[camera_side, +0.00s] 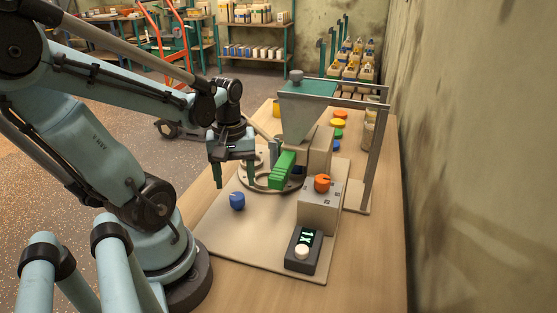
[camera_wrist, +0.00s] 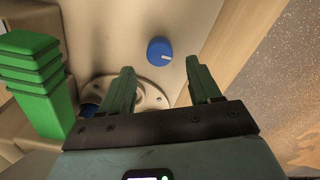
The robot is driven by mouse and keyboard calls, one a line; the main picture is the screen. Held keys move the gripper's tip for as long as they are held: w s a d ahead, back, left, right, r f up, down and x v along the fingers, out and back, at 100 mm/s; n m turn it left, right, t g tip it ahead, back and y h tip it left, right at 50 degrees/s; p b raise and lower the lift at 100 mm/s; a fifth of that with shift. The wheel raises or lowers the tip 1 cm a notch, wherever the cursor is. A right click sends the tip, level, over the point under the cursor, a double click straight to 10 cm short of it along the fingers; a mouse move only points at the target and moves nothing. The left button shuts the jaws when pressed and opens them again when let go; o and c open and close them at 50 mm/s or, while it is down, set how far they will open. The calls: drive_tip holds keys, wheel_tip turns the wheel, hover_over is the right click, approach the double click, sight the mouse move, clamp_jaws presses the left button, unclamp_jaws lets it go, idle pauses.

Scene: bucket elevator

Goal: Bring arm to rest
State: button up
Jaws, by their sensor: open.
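My gripper (camera_side: 232,172) is open and empty, fingers pointing down, above the left part of the beige board (camera_side: 253,249) on the table. In the wrist view its two fingers (camera_wrist: 164,90) are spread apart with nothing between them. A blue knob (camera_side: 237,200) sits on the board below and in front of it; the knob with its white mark also shows in the wrist view (camera_wrist: 160,50). A green ribbed block (camera_side: 282,170) stands right of my gripper, apart from it, and appears at the left in the wrist view (camera_wrist: 36,75).
A teal hopper (camera_side: 306,110) hangs in a metal frame (camera_side: 374,155) behind the green block. Coloured discs (camera_side: 338,123) lie farther back. The board's front left is clear.

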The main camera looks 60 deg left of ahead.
sight(238, 195)
drive_tip(key=shift+f, duration=2.4)
drive_tip(key=m, duration=0.9)
drive_tip(key=shift+w+m, duration=0.1)
drive_tip(key=shift+m, duration=0.3)
